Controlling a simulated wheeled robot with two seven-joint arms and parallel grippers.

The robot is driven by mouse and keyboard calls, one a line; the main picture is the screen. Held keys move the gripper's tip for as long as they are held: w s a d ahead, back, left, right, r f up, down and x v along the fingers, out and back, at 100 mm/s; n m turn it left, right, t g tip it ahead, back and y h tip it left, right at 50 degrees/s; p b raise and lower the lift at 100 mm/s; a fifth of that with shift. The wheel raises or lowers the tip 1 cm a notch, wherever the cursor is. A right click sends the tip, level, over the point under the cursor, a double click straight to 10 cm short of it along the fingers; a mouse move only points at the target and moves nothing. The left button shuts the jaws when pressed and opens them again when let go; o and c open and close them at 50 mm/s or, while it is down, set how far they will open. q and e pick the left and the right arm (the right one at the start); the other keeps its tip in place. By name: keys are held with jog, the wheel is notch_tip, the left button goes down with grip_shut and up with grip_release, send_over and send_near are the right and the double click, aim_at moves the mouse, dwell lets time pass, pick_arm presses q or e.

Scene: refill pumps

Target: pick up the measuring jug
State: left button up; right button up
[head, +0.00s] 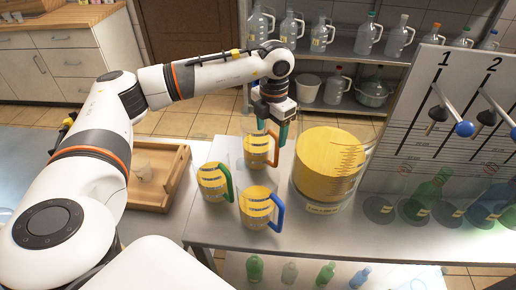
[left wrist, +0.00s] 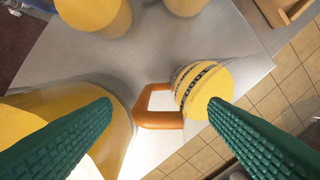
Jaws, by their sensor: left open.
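Three jugs filled with yellow stand on the metal table: one with an orange handle (head: 256,151), one with a green handle (head: 212,181), one with a blue handle (head: 257,207). My left gripper (head: 273,128) is over the orange-handled jug, pointing down, open and empty. In the left wrist view, the orange handle (left wrist: 144,106) shows between the two green fingers of my left gripper (left wrist: 161,103), with the jug's yellow body (left wrist: 207,88) near the right fingertip. I cannot tell whether the fingers touch it. My right gripper is not in view.
A large graduated yellow container (head: 328,165) stands close right of the orange-handled jug. A numbered panel (head: 410,130) with levers stands at the right. Shelves of bottles (head: 368,38) are behind.

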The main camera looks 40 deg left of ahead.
aim_at(271, 144)
pick_arm(q)
jog(key=shift+f+p, duration=0.7)
jog(key=shift+f, duration=2.05)
jog(key=shift+r, duration=0.1)
grip_shut()
